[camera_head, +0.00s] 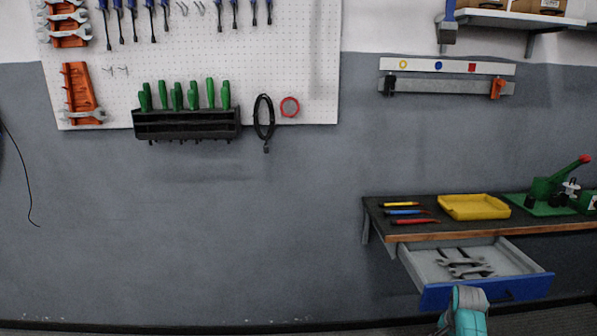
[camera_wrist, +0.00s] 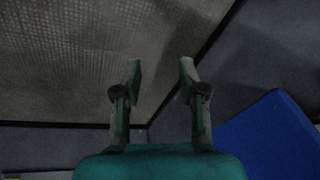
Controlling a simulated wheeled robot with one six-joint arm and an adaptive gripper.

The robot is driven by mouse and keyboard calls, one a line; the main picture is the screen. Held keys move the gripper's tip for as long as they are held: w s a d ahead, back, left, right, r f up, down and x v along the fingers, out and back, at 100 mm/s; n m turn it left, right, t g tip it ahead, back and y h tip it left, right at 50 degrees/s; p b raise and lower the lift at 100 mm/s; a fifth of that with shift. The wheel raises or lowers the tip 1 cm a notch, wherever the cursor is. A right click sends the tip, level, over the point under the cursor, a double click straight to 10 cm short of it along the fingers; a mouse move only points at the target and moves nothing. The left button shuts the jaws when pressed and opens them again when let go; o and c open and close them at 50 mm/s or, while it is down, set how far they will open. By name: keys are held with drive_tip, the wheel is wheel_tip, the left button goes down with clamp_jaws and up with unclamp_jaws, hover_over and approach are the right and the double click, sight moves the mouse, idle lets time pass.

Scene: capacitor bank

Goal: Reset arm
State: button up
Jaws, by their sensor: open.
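My gripper (camera_wrist: 160,75) shows in the wrist view with its two fingers apart and nothing between them. Beyond the fingers are the grey textured floor and the base of the wall. The blue front of the drawer (camera_wrist: 268,140) is at the right of the wrist view, beside my gripper and apart from the fingers. In the head view, the teal end of my arm shows at the bottom, in front of the blue drawer front; the fingers cannot be made out there.
The drawer (camera_head: 515,290) is pulled out under the workbench (camera_head: 470,236), with several wrenches (camera_head: 465,265) inside. A yellow tray (camera_head: 473,207), several screwdrivers (camera_head: 408,213) and a green press (camera_head: 550,188) stand on the bench. A tool pegboard (camera_head: 200,60) hangs left. The wall below it is clear.

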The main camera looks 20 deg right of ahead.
drive_tip(key=s+a+f+n+t+h, duration=0.1)
drive_tip(key=s+a+f+n, duration=0.15)
drive_tip(key=a+f, duration=0.5)
drive_tip(key=s+a+f+n+t, duration=0.1)
drive_tip(key=s+a+f+t, duration=0.1)
drive_tip(key=s+a+f, duration=0.35)
drive_tip(key=s+a+f+n+t, duration=0.2)
drive_tip(key=s+a+n+t, duration=0.15)
drive_tip(key=s+a, duration=0.95)
drive_tip(key=s+a+r+n+t, duration=0.35)
drive_tip(key=s+a+r, duration=0.55)
drive_tip(key=s+a, duration=0.3)
drive_tip(key=s+a+r+n+t+y, duration=0.1)
drive_tip(key=s+r+n, duration=0.1)
drive_tip(key=s+r, duration=0.4)
drive_tip(key=s+a+r+n+t+y, duration=0.1)
drive_tip(key=s+r+n, duration=0.2)
drive_tip(key=r, duration=0.9)
drive_tip(key=s, duration=0.3)
drive_tip(key=shift+s+a+r+t+y, duration=0.15)
drive_tip(key=shift+s+a+t+y, duration=0.15)
drive_tip(key=shift+s+a, duration=0.1)
drive_tip(key=shift+s+r, duration=0.1)
drive_tip(key=shift+r, duration=0.4)
drive_tip(key=c, duration=0.3)
drive_tip(key=shift+c, duration=0.2)
